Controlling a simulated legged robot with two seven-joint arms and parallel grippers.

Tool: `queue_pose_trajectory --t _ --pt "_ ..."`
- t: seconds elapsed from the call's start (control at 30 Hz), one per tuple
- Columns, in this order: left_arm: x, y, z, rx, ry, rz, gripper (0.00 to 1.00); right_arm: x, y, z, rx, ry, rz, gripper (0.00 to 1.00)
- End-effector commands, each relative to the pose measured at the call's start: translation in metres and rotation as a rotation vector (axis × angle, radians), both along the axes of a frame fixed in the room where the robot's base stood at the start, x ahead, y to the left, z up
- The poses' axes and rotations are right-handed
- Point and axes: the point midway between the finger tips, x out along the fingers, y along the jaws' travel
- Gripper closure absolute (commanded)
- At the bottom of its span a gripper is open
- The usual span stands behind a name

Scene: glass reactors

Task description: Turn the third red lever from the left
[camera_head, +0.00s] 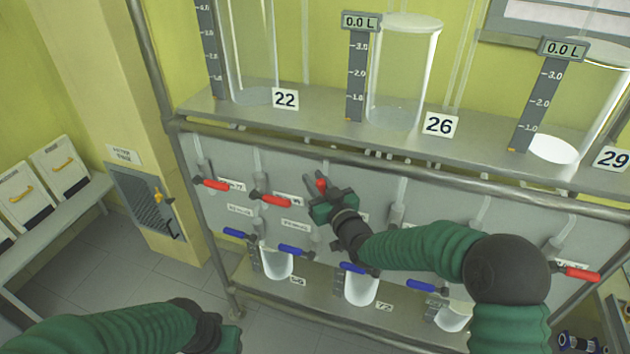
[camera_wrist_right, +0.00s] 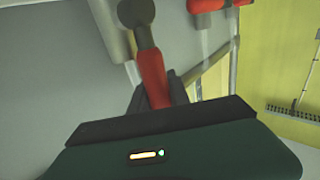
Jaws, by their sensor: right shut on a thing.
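Red levers sit in a row on the grey panel below the shelf. The first red lever (camera_head: 211,184) and the second red lever (camera_head: 271,200) lie roughly level. My right gripper (camera_head: 319,188) is at the third red lever (camera_head: 321,184), shut on it; its fingers hide most of it. In the right wrist view this red lever (camera_wrist_right: 152,76) runs from its dark pivot down between the fingers. My left gripper (camera_head: 229,335) is low at the left, away from the panel; its fingers are not clear.
Another red lever (camera_head: 576,273) is at the panel's far right. Blue levers (camera_head: 296,250) sit lower, above small white vessels (camera_head: 276,264). Glass cylinders (camera_head: 402,75) stand on the shelf (camera_head: 310,124). My right arm covers part of the panel. A metal rail (camera_head: 330,176) runs above the levers.

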Motion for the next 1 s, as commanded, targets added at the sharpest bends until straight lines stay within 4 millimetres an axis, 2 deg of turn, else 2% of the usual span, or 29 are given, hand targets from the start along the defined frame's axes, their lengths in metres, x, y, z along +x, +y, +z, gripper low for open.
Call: queue_pose_trajectory --t 0.8,1.0 --pt "0.0 0.0 -0.0004 0.0 0.0 0.0 0.56 0.0 0.0004 0.0005 -0.001 -0.003 0.001 1.0" --pt "0.0 0.0 -0.0095 0.0 0.0 0.0 0.56 -0.0003 -0.0007 -0.0021 0.021 -0.011 0.001 1.0"
